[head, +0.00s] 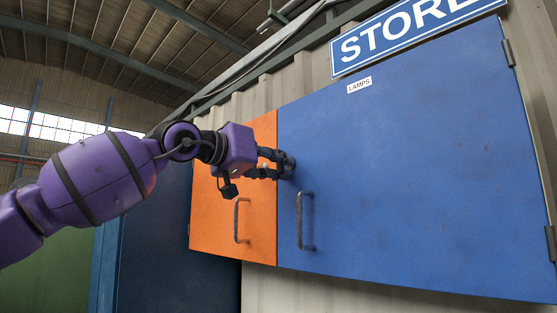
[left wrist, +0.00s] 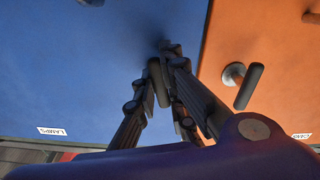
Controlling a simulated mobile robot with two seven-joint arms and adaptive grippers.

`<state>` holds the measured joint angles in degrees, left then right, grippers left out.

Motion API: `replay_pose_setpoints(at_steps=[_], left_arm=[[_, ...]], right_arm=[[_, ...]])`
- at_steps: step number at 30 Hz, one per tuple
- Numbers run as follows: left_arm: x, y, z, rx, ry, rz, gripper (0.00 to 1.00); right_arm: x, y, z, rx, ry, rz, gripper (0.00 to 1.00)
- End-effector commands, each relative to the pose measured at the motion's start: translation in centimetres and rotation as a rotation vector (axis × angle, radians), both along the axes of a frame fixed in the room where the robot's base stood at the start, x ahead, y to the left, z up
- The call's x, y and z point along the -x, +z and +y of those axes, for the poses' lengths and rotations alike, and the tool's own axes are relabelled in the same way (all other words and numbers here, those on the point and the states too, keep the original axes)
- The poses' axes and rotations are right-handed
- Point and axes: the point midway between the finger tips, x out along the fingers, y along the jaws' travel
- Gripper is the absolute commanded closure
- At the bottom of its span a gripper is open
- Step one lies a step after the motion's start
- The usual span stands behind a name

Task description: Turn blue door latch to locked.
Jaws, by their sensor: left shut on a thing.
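The blue door (head: 400,160) is closed, with a "LAMPS" label near its top edge. It also shows in the left wrist view (left wrist: 80,70). My left gripper (head: 284,165) is at the blue door's left edge, above its bar handle. In the left wrist view, the gripper's fingers (left wrist: 165,78) are closed around a dark piece on the blue door, which I take to be the blue door latch (left wrist: 155,72). The fingers hide most of the latch, and its angle is hard to tell. My right gripper is not in view.
The orange door (head: 258,205) adjoins the blue door on the left. Its own dark latch on a round pale base (left wrist: 246,88) stands beside my fingers. Bar handles (head: 302,220) (head: 237,222) stick out below. A "STORE" sign (head: 410,35) hangs above.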

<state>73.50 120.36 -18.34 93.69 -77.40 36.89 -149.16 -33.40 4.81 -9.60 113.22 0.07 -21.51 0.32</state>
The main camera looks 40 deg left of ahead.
Motion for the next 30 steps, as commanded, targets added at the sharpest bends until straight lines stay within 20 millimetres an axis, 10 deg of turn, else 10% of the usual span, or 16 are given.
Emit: replay_pose_setpoints(at_steps=[29,30], left_arm=[[0.13,0.32,0.03,-0.215,0.001,-0.026,1.00],[0.13,0.32,0.03,-0.215,0.001,-0.025,0.85]], right_arm=[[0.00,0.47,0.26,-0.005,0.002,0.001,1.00],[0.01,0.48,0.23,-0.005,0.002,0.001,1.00]])
